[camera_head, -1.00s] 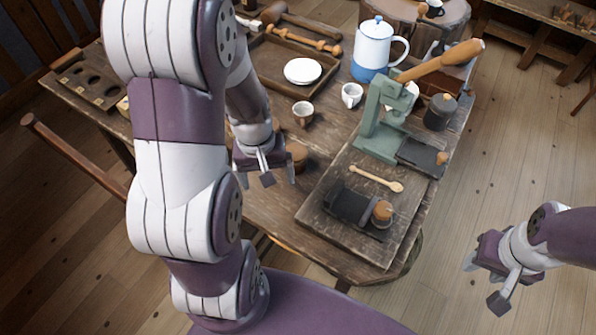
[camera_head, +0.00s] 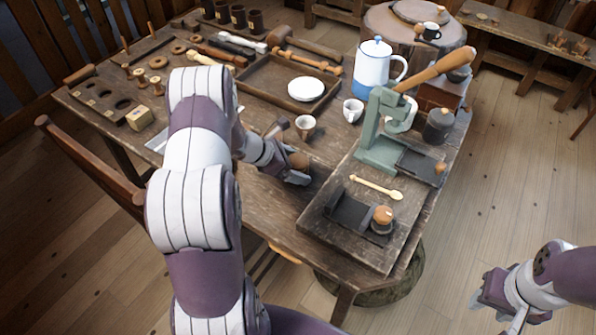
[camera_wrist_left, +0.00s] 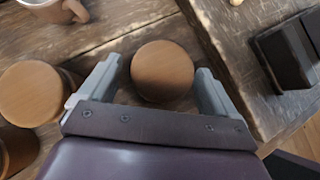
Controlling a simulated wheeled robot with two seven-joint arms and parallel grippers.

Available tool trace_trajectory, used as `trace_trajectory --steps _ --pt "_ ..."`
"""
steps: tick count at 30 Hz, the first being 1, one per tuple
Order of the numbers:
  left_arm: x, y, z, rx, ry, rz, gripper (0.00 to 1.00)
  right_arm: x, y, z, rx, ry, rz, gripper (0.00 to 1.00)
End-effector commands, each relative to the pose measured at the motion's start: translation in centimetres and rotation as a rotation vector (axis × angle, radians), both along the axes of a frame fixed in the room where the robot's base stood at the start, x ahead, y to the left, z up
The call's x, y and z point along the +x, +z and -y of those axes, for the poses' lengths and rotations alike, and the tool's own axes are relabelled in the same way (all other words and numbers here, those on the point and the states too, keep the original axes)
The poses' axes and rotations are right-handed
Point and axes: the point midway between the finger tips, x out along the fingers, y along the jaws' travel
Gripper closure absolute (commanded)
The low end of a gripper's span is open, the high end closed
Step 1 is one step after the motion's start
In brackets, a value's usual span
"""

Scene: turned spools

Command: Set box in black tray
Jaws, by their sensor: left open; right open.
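A round wooden box with a flat top (camera_wrist_left: 162,70) stands between the spread fingers of my left gripper (camera_wrist_left: 158,74), which is open; the fingers flank it with small gaps. In the head view the left gripper (camera_head: 284,163) is low over the table, beside the round wooden box (camera_head: 299,160), which it partly hides. A black tray (camera_head: 350,208) lies on the wooden board to the right; a dark piece of it also shows in the left wrist view (camera_wrist_left: 285,52). My right gripper (camera_head: 497,308) is open and empty, off the table at the lower right.
More round wooden pieces (camera_wrist_left: 30,93) stand left of the gripper. A wooden spoon (camera_head: 376,187) and a wood-topped cylinder (camera_head: 383,217) are on the board (camera_head: 330,235).

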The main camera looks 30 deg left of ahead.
Motion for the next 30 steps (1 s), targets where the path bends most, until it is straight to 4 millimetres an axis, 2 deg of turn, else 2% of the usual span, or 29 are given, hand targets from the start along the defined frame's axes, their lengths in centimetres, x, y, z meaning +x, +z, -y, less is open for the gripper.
trace_trajectory --steps 3,10,11,15,16,19,20,25,30 --pt "0.9 -1.1 0.8 0.001 -0.002 0.000 0.09 0.0 -0.1 0.0 0.000 0.000 0.000 0.57" --pt "1.1 -1.3 0.9 0.002 -0.001 0.000 0.09 0.0 -0.1 0.0 0.000 0.000 0.000 0.57" --pt "1.0 -1.3 0.9 0.002 -0.001 0.000 0.15 0.0 -0.1 0.0 0.000 0.000 0.000 0.57" --pt "1.0 -1.3 0.9 0.002 -0.001 0.000 0.61 0.0 -0.1 0.0 0.000 0.000 0.000 0.57" --pt "1.0 -1.3 0.9 0.002 -0.001 0.000 0.66 0.0 -0.1 0.0 0.000 0.000 0.000 0.57" --pt "1.0 -1.3 0.9 0.002 -0.001 0.000 0.66 0.0 -0.1 0.0 0.000 0.000 0.000 0.57" --pt "1.0 -1.3 0.9 0.002 -0.001 0.000 0.71 0.0 -0.1 0.0 0.000 0.000 0.000 0.57" --pt "1.0 -1.2 0.9 0.002 -0.002 0.001 0.71 0.0 -0.1 0.0 0.000 0.000 0.000 0.57" --pt "1.1 0.2 0.9 0.003 -0.001 0.004 0.71 0.0 0.1 0.0 0.000 0.000 0.000 0.57"
